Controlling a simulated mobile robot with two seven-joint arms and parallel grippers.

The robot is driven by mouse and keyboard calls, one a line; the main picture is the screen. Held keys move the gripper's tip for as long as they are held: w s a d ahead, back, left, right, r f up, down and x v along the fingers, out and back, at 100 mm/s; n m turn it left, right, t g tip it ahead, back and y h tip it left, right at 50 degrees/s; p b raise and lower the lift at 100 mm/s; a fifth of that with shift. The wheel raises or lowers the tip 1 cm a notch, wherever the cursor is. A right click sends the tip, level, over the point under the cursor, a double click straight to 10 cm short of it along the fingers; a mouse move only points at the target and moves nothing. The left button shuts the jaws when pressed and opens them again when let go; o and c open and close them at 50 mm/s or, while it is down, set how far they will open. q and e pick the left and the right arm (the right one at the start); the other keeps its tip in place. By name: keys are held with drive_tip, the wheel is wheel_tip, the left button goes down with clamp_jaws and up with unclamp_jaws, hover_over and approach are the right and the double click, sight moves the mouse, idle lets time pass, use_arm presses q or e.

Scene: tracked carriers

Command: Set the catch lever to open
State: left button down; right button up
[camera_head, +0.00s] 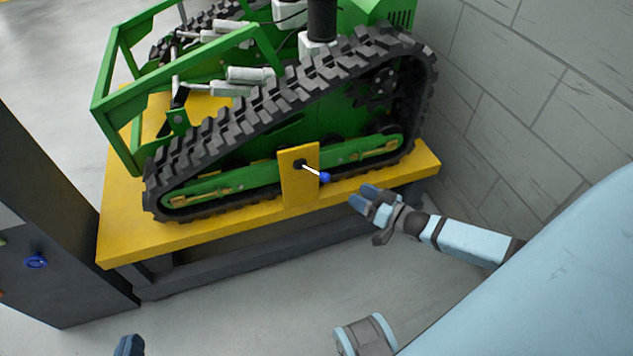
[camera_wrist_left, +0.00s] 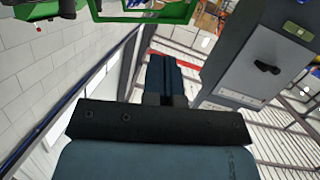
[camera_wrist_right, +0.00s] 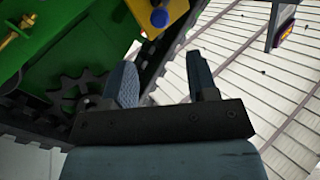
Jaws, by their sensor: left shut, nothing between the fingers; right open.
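The catch lever (camera_head: 312,171) is a short pale rod with a blue ball knob (camera_head: 325,177) on an upright yellow plate (camera_head: 297,192). It points right and slightly down from its dark pivot. In the right wrist view the knob (camera_wrist_right: 160,18) shows near the top, beyond the fingertips. My right gripper (camera_head: 365,196) is open and empty, to the right of and a little below the knob, apart from it; its spread fingers show in the right wrist view (camera_wrist_right: 163,80). My left gripper (camera_head: 129,345) is shut and empty at the bottom left, well away from the lever; it shows in its wrist view (camera_wrist_left: 167,65).
A green tracked carrier (camera_head: 300,125) stands on a yellow-topped platform (camera_head: 135,243) behind the plate. A dark cabinet (camera_head: 60,235) with a blue knob is at the left. A grey block wall (camera_head: 540,90) is at the right. Open floor lies in front.

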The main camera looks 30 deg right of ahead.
sight(329, 179)
drive_tip(key=b+x, duration=0.2)
drive_tip(key=x, duration=0.9)
drive_tip(key=shift+b, duration=0.3)
use_arm(q)
drive_tip(key=shift+w+d+r+t+h, duration=0.15)
drive_tip(key=shift+d+r+t+h, duration=0.25)
drive_tip(key=shift+r, duration=0.5)
drive_tip(key=shift+w+d+r+t+h, duration=0.1)
drive_tip(key=shift+d+r+t+h, duration=0.3)
drive_tip(key=shift+r, duration=0.55)
drive_tip(key=shift+w+d+r+t+h, duration=0.15)
drive_tip(key=shift+d+r+t+h, duration=0.25)
drive_tip(key=shift+r, duration=0.5)
use_arm(e)
drive_tip(key=shift+w+a, duration=0.15)
drive_tip(key=shift+w, duration=0.35)
use_arm(q)
drive_tip(key=shift+a, duration=0.1)
drive_tip(key=shift+f, duration=0.1)
use_arm(e)
clamp_jaws()
